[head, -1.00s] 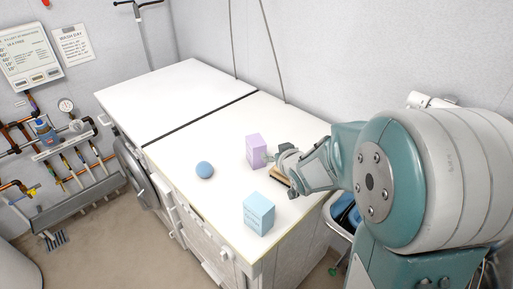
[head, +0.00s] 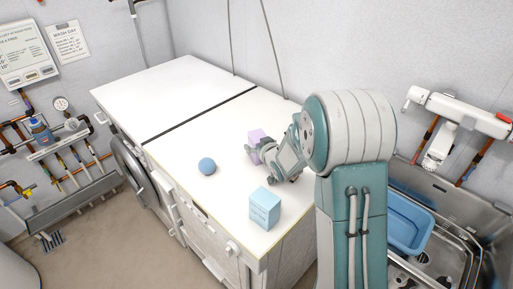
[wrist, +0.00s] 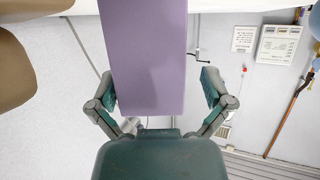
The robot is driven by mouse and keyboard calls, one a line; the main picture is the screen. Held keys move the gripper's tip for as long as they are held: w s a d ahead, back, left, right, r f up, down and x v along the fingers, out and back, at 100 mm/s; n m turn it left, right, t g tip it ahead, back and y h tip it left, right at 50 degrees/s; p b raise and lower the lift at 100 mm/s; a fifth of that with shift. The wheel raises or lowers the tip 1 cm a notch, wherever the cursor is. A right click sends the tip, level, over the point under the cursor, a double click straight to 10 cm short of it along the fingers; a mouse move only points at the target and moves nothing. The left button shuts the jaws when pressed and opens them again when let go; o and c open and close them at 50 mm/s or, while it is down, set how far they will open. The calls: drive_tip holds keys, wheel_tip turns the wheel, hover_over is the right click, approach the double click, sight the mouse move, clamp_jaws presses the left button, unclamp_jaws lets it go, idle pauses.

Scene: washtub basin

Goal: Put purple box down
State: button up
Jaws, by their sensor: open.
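The purple box (head: 256,136) stands on the white countertop near the wall in the head view, partly hidden behind my gripper (head: 252,154). In the wrist view the purple box (wrist: 150,60) fills the top middle, in front of my gripper (wrist: 160,88). My gripper's fingers are spread open on either side of it. The right finger is clearly apart from the box; the left one is close to its edge, and I cannot tell if they touch.
The white countertop (head: 160,95) is clear further left. A sink with a blue tub (head: 408,232) is at the right.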

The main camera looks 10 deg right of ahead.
drive_tip(key=shift+w+a+f, duration=0.1)
drive_tip(key=shift+w+f, duration=0.1)
drive_tip(key=shift+w, duration=0.55)
drive_tip(key=shift+d, duration=0.45)
drive_tip(key=c, duration=0.7)
drive_tip(key=shift+a, duration=0.1)
drive_tip(key=c, duration=0.4)
drive_tip(key=shift+a, duration=0.2)
drive_tip(key=shift+c, duration=0.3)
drive_tip(key=shift+d, duration=0.1)
drive_tip(key=shift+c, duration=0.2)
